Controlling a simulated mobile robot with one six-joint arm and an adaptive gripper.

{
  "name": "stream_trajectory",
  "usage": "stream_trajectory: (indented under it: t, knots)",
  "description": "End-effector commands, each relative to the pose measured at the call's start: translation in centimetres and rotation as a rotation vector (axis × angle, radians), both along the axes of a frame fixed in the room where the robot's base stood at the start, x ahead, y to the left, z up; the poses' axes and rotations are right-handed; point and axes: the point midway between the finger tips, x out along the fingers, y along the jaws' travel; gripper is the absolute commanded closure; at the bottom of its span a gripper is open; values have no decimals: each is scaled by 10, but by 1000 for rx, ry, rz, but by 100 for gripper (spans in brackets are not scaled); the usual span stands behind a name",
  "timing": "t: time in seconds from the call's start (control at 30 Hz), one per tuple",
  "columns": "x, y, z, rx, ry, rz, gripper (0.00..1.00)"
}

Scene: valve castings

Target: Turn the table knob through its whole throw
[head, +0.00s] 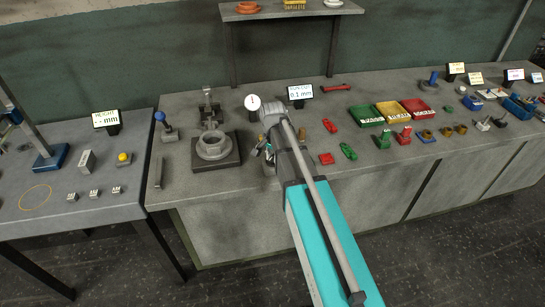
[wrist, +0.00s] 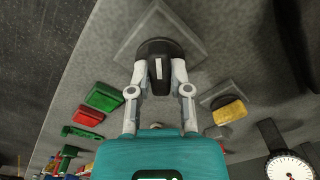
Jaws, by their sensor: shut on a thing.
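The table knob (wrist: 157,48) is dark and round with a white mark on its face. It sits on a grey square plate (wrist: 128,48) on the bench, seen in the wrist view. My gripper (wrist: 159,74) has one finger on each side of the knob, shut on it. In the head view my gripper (head: 267,150) is low over the bench, and my arm hides the knob there.
A dial gauge (head: 253,102) stands just behind my gripper, with a display (head: 300,92) reading 0.1 mm to its right. A ring-shaped casting (head: 214,145) sits on a dark base to the left. Red parts (head: 327,159) and green parts (head: 348,151) lie close on the right.

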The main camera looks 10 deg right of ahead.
Motion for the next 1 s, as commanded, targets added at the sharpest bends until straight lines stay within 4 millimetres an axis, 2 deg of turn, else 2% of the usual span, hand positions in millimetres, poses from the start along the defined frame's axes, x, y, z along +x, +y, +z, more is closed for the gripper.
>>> stream_trajectory:
  t: [0.6, 1.0]
  knots:
    - [0, 1, 0, 1, 1, -570, 100]
    - [0, 1, 0, 1, 1, -777, 100]
